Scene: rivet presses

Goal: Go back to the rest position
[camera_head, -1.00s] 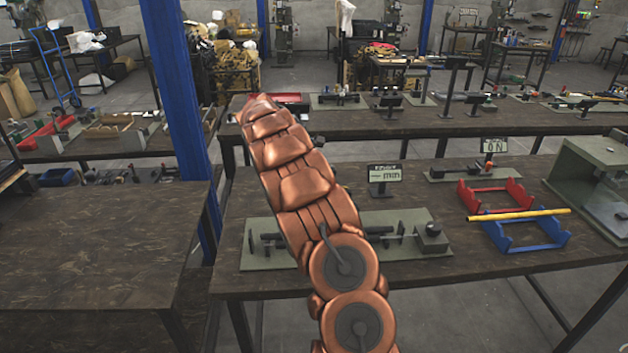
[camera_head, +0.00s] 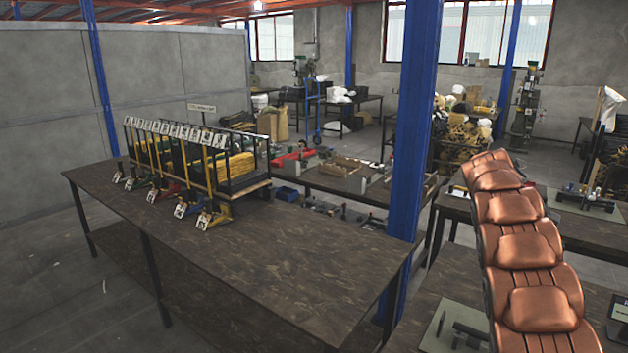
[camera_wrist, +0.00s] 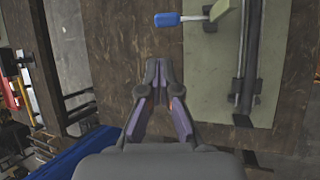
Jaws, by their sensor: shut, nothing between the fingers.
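My gripper (camera_wrist: 161,75) shows in the wrist view with its fingertips together and nothing between them. It hangs over a dark brown table top (camera_wrist: 115,45). A pale green base plate (camera_wrist: 212,95) with a dark bar (camera_wrist: 249,60) lies to its right. In the head view my copper-coloured arm stands at the right, and my gripper is out of sight.
A large brown table (camera_head: 260,265) fills the head view's middle. A rack (camera_head: 205,165) with several coloured, tagged stands is on it. A blue post (camera_head: 412,125) rises behind it. Another bench (camera_head: 335,178) stands further back. Clear floor (camera_head: 60,270) lies at left.

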